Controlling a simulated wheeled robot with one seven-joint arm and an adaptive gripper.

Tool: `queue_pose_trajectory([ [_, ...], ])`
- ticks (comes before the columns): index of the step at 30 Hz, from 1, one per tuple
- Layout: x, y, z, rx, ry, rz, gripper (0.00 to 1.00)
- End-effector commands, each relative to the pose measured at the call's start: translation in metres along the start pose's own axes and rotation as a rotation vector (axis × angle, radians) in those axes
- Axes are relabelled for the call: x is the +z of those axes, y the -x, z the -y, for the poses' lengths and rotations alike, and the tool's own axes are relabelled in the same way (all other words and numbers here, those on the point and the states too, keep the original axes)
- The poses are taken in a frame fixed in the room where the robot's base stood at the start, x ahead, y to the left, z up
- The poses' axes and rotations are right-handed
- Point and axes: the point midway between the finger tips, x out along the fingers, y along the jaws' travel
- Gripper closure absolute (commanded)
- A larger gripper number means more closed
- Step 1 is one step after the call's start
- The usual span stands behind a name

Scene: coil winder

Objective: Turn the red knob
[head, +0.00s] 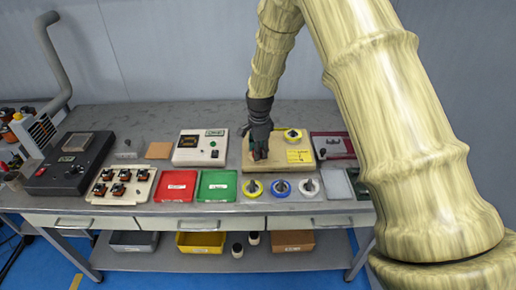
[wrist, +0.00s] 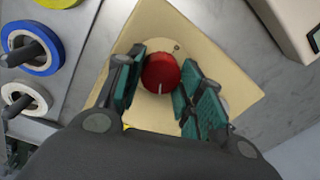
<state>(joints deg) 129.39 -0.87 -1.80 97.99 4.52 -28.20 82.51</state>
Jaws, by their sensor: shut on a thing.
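The red knob (wrist: 160,73) is round, with a white line mark that points to the bottom of the wrist view. It sits on a cream plate (wrist: 208,45) on the tan machine base. My gripper (wrist: 160,85) has its green-padded fingers on either side of the knob and is shut on it. In the head view my gripper (head: 259,152) is over the left part of the tan base (head: 280,168) and hides most of the knob.
A yellow spool (head: 253,188), a blue spool (head: 281,187) and a white spool (head: 308,187) stand in front of the base. A white meter box (head: 200,148) is to the left, and a dark red box (head: 332,146) is to the right. Red and green trays (head: 217,186) lie at front left.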

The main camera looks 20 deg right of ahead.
Motion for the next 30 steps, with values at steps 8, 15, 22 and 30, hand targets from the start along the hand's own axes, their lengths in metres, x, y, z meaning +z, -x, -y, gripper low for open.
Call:
queue_pose_trajectory([
  [8, -0.0013, 0.0015, 0.0011, -0.002, 0.261, 0.015, 0.86],
  [15, -0.0012, 0.0017, 0.0017, -0.002, 0.489, 0.029, 0.86],
  [22, -0.0016, 0.0015, 0.0019, -0.002, 0.708, 0.041, 0.86],
  [30, -0.0016, 0.0010, 0.0021, -0.001, 0.963, 0.056, 0.86],
])
